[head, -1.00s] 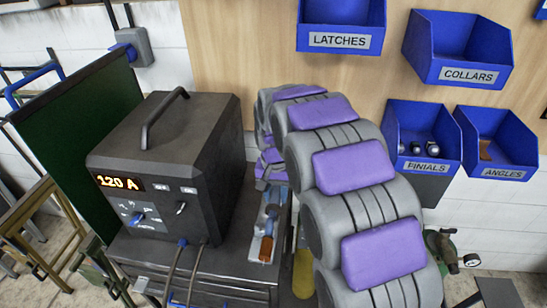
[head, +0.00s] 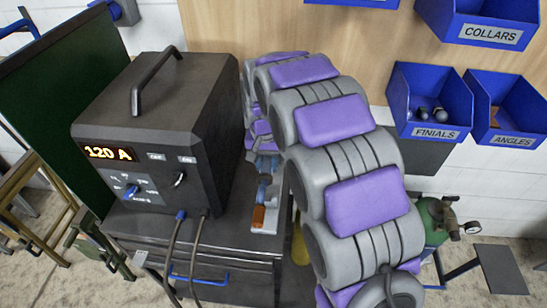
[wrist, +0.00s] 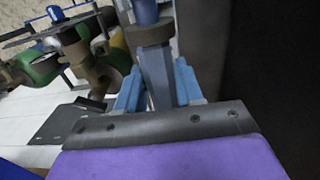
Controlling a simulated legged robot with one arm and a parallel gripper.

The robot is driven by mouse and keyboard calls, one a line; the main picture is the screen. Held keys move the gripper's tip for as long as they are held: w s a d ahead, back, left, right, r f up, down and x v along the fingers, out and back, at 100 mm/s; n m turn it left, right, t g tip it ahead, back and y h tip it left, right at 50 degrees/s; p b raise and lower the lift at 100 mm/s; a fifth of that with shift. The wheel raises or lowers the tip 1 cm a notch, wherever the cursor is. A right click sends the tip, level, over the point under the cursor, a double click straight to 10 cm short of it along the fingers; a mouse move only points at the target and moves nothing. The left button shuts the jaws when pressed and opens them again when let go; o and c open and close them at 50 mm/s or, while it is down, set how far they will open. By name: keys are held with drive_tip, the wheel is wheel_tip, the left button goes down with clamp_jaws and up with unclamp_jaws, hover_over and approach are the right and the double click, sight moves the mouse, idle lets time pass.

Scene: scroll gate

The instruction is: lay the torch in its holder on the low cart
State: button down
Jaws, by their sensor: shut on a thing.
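The torch (head: 263,187) is a blue and grey rod with a copper-orange end (head: 258,217) towards me in the head view. In the wrist view its grey-blue shaft (wrist: 157,75) has a dark collar. My gripper (wrist: 157,88) is shut on the shaft, a blue finger on each side. The pale grey holder (head: 267,228) lies on the right part of the low cart (head: 240,262), beneath the torch's copper end. I cannot tell whether the torch touches the holder. My arm hides part of the torch and of the cart's right side.
A dark welding machine (head: 160,130) reading 120 A fills the cart's left part, close beside the torch. Its cables hang over the cart's front. Blue bins (head: 431,105) hang on the wall. A green gas cylinder (head: 432,222) and a grey plate (head: 500,268) are at right.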

drive_tip(key=shift+a+f, duration=0.6)
drive_tip(key=shift+f, duration=0.05)
drive_tip(key=shift+d, duration=0.25)
drive_tip(key=shift+s+d+r+p, duration=0.15)
drive_tip(key=shift+d+p, duration=0.2)
drive_tip(key=shift+d, duration=0.65)
drive_tip(key=shift+a, duration=0.8)
drive_tip(key=shift+d+f, duration=0.25)
drive_tip(key=shift+d, duration=0.5)
drive_tip(key=shift+d+f, duration=0.25)
drive_tip(key=shift+f, duration=0.05)
drive_tip(key=shift+s+a+f, duration=0.1)
drive_tip(key=shift+a+f, duration=0.7)
drive_tip(key=shift+d, duration=0.7)
drive_tip(key=shift+a, duration=1)
drive_tip(key=shift+d, duration=0.45)
